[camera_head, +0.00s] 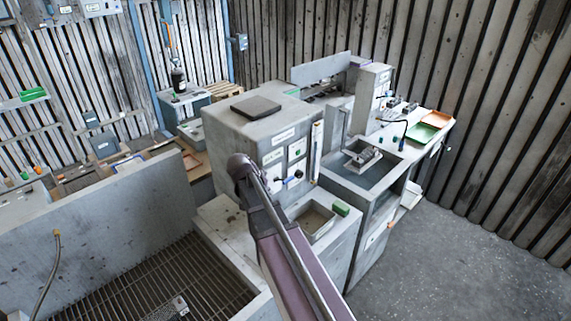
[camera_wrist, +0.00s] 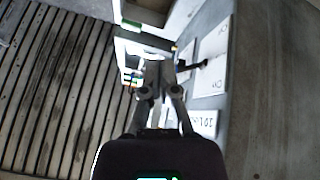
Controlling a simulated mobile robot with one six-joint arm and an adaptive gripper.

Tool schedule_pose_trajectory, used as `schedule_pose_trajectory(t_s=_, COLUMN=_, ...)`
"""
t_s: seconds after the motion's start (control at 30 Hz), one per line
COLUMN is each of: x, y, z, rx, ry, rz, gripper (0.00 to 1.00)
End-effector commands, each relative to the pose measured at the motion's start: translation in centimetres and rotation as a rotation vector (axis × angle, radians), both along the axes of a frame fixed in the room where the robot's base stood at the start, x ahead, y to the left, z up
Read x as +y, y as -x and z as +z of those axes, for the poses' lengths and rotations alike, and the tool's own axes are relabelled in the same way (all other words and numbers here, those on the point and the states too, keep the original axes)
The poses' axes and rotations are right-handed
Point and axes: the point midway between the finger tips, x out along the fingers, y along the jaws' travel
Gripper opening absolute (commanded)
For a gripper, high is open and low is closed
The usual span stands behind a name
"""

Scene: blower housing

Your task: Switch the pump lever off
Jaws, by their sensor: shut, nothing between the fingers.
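A grey cabinet (camera_head: 235,140) stands mid-picture in the head view, with white labelled plates (camera_head: 297,150) on its front face. A small dark-blue handle (camera_head: 293,181) shows low on that face; I cannot read whether it is the pump lever. In the wrist view the panel runs down the right side, with white plates (camera_wrist: 210,72) and a dark lever (camera_wrist: 190,66) sticking out from one, toward the gripper. My gripper (camera_wrist: 155,72) is shut and empty, left of that lever and seemingly apart from it. I cannot make out the gripper in the head view. The lever's setting is unclear.
A sink-like basin (camera_head: 370,170) and a counter with orange (camera_head: 421,133) and green trays stand right of the cabinet. A low open box (camera_head: 312,222) with a green item lies below the panel. Open floor lies at lower right.

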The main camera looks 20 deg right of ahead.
Motion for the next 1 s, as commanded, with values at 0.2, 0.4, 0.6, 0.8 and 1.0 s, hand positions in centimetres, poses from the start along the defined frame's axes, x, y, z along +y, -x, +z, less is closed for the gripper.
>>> schedule_pose_trajectory(t_s=0.2, x=-2.5, y=-4.8, z=6.0, rx=-0.16, ry=0.102, rz=-0.166, gripper=0.0)
schedule_pose_trajectory(t_s=0.4, x=-3.7, y=-6.6, z=8.1, rx=-0.246, ry=0.148, rz=-0.241, gripper=0.0)
schedule_pose_trajectory(t_s=0.6, x=-3.9, y=-6.9, z=8.3, rx=-0.267, ry=0.158, rz=-0.256, gripper=0.0)
schedule_pose_trajectory(t_s=0.8, x=-3.8, y=-6.9, z=8.3, rx=-0.266, ry=0.157, rz=-0.256, gripper=0.0)
schedule_pose_trajectory(t_s=1.0, x=-4.0, y=-6.9, z=8.0, rx=-0.265, ry=0.156, rz=-0.255, gripper=0.0)
